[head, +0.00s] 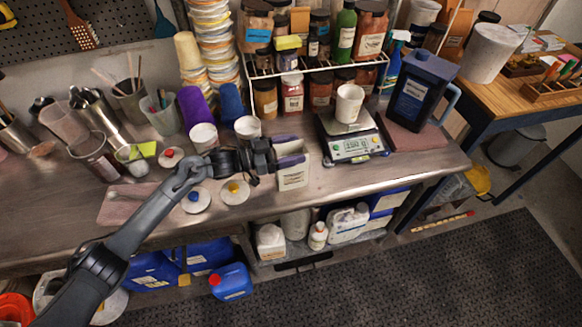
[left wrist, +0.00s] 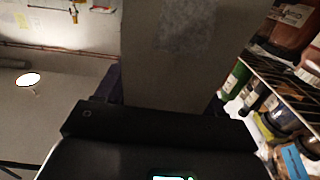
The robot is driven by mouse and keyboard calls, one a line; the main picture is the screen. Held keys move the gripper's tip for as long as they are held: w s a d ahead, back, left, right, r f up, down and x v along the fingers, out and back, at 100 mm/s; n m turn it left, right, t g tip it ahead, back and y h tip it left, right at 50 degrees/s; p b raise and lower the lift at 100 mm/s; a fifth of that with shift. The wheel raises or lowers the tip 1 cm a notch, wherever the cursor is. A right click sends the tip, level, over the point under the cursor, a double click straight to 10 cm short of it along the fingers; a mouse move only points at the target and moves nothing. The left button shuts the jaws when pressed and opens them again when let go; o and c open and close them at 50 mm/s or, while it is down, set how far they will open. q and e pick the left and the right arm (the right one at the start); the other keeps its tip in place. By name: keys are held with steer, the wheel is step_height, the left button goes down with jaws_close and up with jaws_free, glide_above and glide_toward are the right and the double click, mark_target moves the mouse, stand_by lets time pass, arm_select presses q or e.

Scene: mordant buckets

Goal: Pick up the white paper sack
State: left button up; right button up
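The white paper sack (head: 293,178) stands upright near the front edge of the steel bench, left of the scale, with a small label on its face. My left gripper (head: 290,154) is at the sack's upper part, one purple finger in front of it and one behind. In the left wrist view the sack (left wrist: 172,45) looms large and dim between the fingers (left wrist: 163,92), filling nearly the whole gap. Whether the fingers press on it or only stand around it, I cannot tell. My right gripper is not in view.
Right of the sack stands a scale (head: 350,145) bearing a white cup (head: 349,103). A dark jug (head: 420,90) is further right. Behind is a wire rack (head: 318,68) of jars. Round lids (head: 235,192) and white-rimmed cups (head: 203,137) lie to the left.

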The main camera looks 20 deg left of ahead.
arm_select(q)
steer(key=c, duration=0.9)
steer(key=shift+c, duration=0.7)
steer(key=shift+r, duration=0.1)
